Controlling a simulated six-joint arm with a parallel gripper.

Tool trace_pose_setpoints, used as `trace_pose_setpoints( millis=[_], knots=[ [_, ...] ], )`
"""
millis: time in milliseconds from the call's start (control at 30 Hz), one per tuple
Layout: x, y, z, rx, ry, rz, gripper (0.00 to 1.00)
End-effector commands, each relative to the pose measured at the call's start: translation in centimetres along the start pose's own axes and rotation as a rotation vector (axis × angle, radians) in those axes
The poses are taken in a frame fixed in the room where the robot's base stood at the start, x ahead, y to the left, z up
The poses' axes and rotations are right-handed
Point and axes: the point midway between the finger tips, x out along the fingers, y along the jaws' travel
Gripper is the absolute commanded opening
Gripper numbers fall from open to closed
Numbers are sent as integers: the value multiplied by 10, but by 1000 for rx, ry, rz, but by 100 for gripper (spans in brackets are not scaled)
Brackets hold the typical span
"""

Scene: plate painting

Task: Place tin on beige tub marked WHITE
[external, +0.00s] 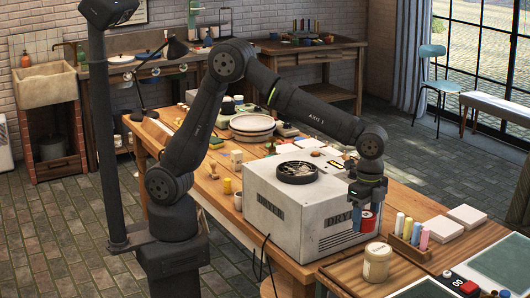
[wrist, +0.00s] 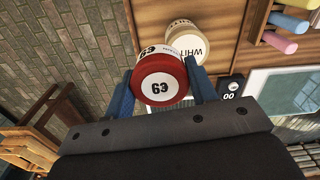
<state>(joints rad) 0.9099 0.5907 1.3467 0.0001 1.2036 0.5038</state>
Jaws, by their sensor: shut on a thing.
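The tin (wrist: 159,85) is red with a white label reading 63. My gripper (wrist: 160,88) is shut on it, with one blue finger on each side in the wrist view. In the external view the tin (external: 367,222) hangs from my gripper (external: 368,208), in front of the dryer's right side. The beige tub marked WHITE (external: 377,264) stands upright on the wooden tray to the lower right of the tin. In the wrist view the tub (wrist: 190,44) shows just beyond the tin, which partly hides it. The tin is held apart from the table.
The white dryer box (external: 290,228) stands left of the tub. Coloured rolls (external: 409,230) stand in a wooden holder right of it, near pale blocks (external: 467,215). A black device with a display (external: 459,283) and a dark green mat (external: 500,262) lie at the lower right.

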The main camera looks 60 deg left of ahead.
Motion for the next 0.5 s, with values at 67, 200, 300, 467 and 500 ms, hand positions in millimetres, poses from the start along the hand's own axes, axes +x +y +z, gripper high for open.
trace_pose_setpoints(
  millis=[67, 200, 300, 467, 500],
  knots=[
    [11, -18, 1, -4, -1, 1, 22],
    [23, -38, 2, -2, 0, 0, 22],
    [27, -45, 3, 0, 0, 0, 22],
    [39, -46, 3, 1, 0, 0, 22],
    [44, -46, 3, 1, -2, 1, 22]
  ],
)
